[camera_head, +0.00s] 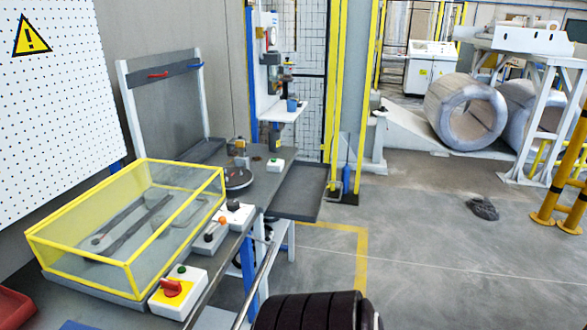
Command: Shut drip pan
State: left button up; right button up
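The drip pan appears to be the shallow dark grey tray (297,192) that sticks out from the right side of the workbench (262,182), past the bench edge. It looks pulled out over the floor. Its inside looks empty. Neither of my grippers shows in this view, and nothing is seen touching the pan. I cannot see how the pan is guided under the bench.
A yellow-framed clear guard (130,262) and a red-knob switch box (178,292) stand on the bench. A yellow post (338,90) rises just behind the pan. A dark patch (482,208) lies on the floor. Floor right of the bench is mostly clear.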

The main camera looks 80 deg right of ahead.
aim_at(300, 196)
jog(key=k+z, duration=0.5)
jog(key=l+z, duration=0.1)
jog(key=z, duration=2)
jog(key=i+l+u, duration=0.2)
jog(key=i+l, duration=0.25)
jog(key=i, duration=0.2)
jog(key=i+l+u, duration=0.2)
jog(key=i+l, duration=0.35)
jog(key=i, duration=0.1)
